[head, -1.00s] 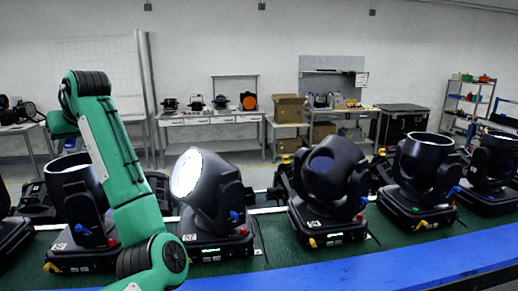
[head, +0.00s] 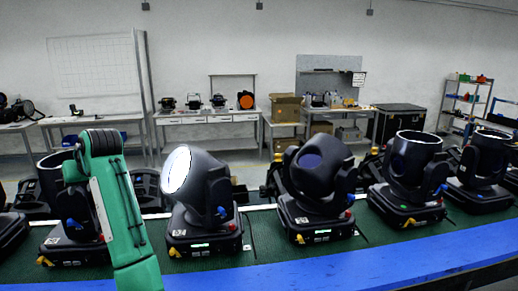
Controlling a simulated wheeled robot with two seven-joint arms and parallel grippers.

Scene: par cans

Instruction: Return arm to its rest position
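My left arm (head: 122,215), green with black joint bands, rises from the bottom left and bends near its top. It stands in front of the leftmost lamps. I see no fingers of the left gripper. My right arm and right gripper do not show. A lit moving-head par can (head: 200,190) with a bright white lens stands just right of my arm. More black par cans stand in the row: one tilted (head: 318,175), one facing up (head: 412,165), and one at the right edge (head: 482,165). Another par can (head: 50,180) is partly hidden behind my arm.
The lamps stand on a green belt (head: 262,240) with a blue front edge (head: 330,272). Behind are a white workbench (head: 207,118), cardboard boxes (head: 286,107), a black case (head: 400,122) and a shelf rack (head: 465,100). The space above the lamps right of my arm is clear.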

